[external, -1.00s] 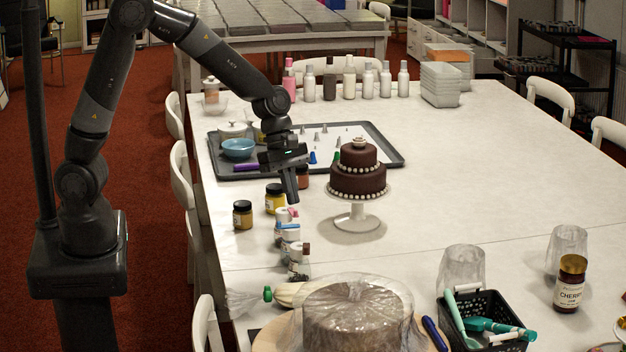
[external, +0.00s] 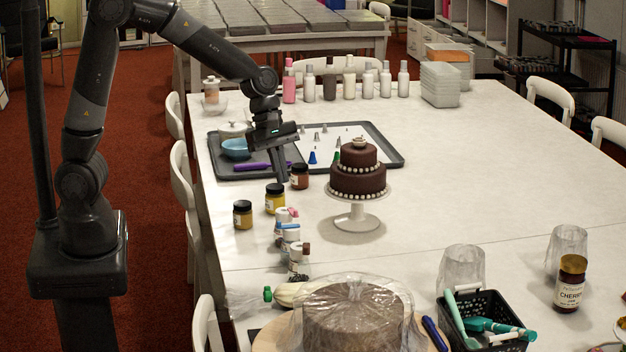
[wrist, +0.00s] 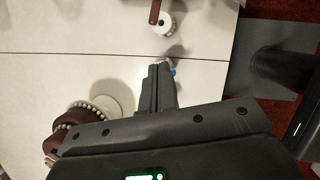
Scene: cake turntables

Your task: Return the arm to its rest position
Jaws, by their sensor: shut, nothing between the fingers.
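My gripper (external: 281,180) is shut and empty. It hangs above the near edge of the grey tray, left of the chocolate cake. In the wrist view my gripper (wrist: 162,68) shows its fingers pressed together, pointing at the white table (wrist: 80,22). My arm (external: 205,45) reaches from its base at the left out over the table, bent at the elbow. The two-tier chocolate cake (external: 357,181) stands on a white pedestal turntable (external: 355,216), apart from the gripper. Part of the cake (wrist: 67,124) also shows at the lower left of the wrist view.
The grey tray (external: 385,148) holds a blue bowl (external: 236,148) and piping tips. Several jars, such as the yellow one (external: 275,200), stand near the table's left edge. A row of bottles (external: 349,80) stands behind. A wrapped cake (external: 355,315) is at the front.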

